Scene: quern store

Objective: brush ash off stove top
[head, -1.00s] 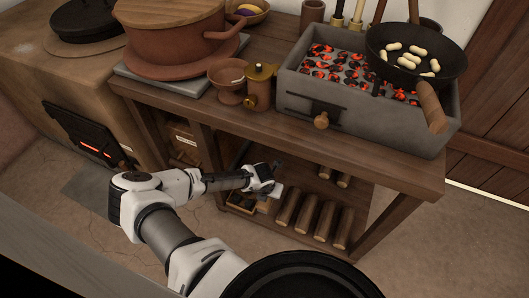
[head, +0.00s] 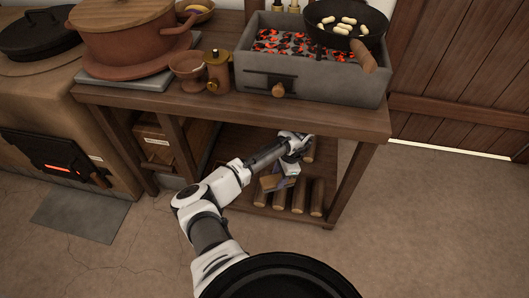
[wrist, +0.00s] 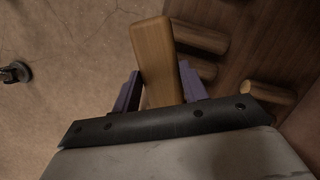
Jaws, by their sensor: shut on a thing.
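My gripper (head: 287,166) is low by the table's lower shelf, in front of the logs. It is shut on a wooden-handled thing (wrist: 157,60); the pale wood stands between the two fingers in the wrist view. It also shows as a small wooden block in the head view (head: 272,183). Whether it is the brush I cannot tell, since no bristles show. The clay stove (head: 60,110) stands at the left, apart from my gripper. A black lidded pan (head: 38,35) stands on its top. I cannot make out ash there.
The wooden table (head: 230,108) carries a clay pot (head: 135,30), a goblet (head: 187,70), a brass-topped jar (head: 218,75) and a grey brazier (head: 320,85) with glowing coals. A skillet (head: 345,15) rests over the brazier. Several logs (head: 298,195) lie on the lower shelf.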

